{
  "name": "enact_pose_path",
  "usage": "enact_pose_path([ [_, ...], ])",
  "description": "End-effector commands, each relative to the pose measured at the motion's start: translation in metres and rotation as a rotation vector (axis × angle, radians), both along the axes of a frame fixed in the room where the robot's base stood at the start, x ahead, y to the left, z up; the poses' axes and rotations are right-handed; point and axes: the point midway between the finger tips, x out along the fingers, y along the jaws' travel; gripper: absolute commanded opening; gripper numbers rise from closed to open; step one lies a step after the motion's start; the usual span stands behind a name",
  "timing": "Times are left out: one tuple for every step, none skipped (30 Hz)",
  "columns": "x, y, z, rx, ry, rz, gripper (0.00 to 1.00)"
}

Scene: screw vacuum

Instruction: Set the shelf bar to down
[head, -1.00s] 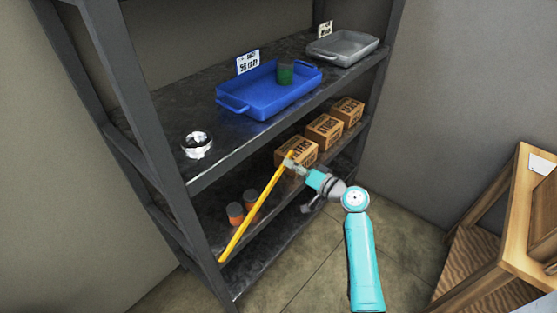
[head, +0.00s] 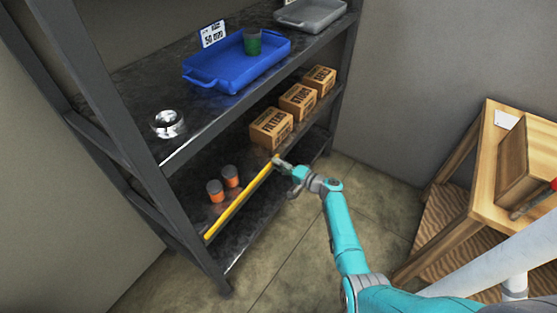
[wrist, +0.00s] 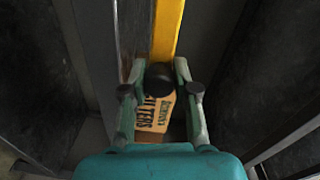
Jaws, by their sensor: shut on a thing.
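The yellow shelf bar (head: 238,202) lies along the front edge of the lower shelf, close to the shelf surface, its left end near the front left post. My gripper (head: 279,163) is at the bar's right end and is shut on it. In the wrist view the bar (wrist: 167,32) runs up and away from between the fingers of my gripper (wrist: 160,82), with a dark round end at the fingertips. The exact contact is partly hidden by the fingers.
On the lower shelf (head: 190,190) stand two orange-and-grey cups (head: 215,190) and several cardboard boxes (head: 271,129). Above are a metal bowl (head: 167,124), a blue tray (head: 237,63) with a green cup (head: 252,42), and a grey tray (head: 309,14). A wooden table (head: 490,190) stands right.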

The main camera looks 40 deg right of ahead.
Motion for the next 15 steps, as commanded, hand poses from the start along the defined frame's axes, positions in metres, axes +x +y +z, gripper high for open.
enact_pose_path([
  [0.0004, 0.0011, -0.0030, 0.002, 0.004, 0.002, 0.00],
  [0.0003, 0.0012, -0.0041, 0.004, 0.005, 0.002, 0.00],
  [0.0002, 0.0013, -0.0056, 0.006, 0.007, 0.002, 0.00],
  [0.0000, 0.0014, -0.0064, 0.008, 0.007, 0.002, 0.00],
  [0.0000, 0.0015, -0.0071, 0.010, 0.009, 0.002, 0.00],
  [-0.0001, 0.0016, -0.0080, 0.011, 0.010, 0.002, 0.00],
  [-0.0003, 0.0017, -0.0084, 0.012, 0.010, 0.001, 0.00],
  [-0.0004, 0.0018, -0.0088, 0.011, 0.011, 0.001, 0.00],
  [-0.0005, 0.0019, -0.0093, 0.011, 0.012, 0.001, 0.00],
  [-0.0006, 0.0020, -0.0097, 0.011, 0.012, 0.001, 0.00],
  [-0.0006, 0.0021, -0.0099, 0.012, 0.013, 0.001, 0.00],
  [-0.0008, 0.0023, -0.0104, 0.011, 0.014, 0.001, 0.00],
  [-0.0009, 0.0023, -0.0107, 0.011, 0.014, 0.001, 0.00],
  [-0.0010, 0.0024, -0.0109, 0.011, 0.015, 0.001, 0.00],
  [-0.0012, 0.0025, -0.0114, 0.011, 0.016, 0.001, 0.00],
])
